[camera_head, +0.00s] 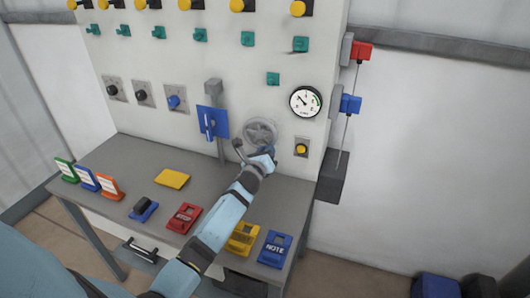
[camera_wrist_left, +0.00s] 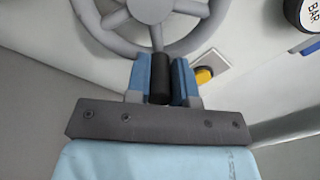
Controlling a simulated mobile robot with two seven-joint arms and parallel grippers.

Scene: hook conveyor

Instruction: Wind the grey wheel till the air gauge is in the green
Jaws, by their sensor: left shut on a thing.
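The grey wheel (camera_head: 260,132) is a spoked handwheel on the front of the white panel; it also fills the top of the left wrist view (camera_wrist_left: 205,28). Its black handle (camera_wrist_left: 158,80) sticks out between the two blue fingers of my left gripper (camera_wrist_left: 161,78), which is shut on it. In the head view the left gripper (camera_head: 263,161) is at the wheel's lower edge and hides part of it. The air gauge (camera_head: 305,101) is round and white, up and right of the wheel. Its needle seems to point up and left, away from the green band on its right side. My right gripper is not in view.
A yellow button (camera_head: 301,149) sits right of the wheel. A blue plate (camera_head: 213,122) with a lever is to the left. The grey table (camera_head: 140,163) below holds several coloured blocks and tags. Red (camera_head: 361,51) and blue (camera_head: 350,104) boxes stick out from the panel's right side.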

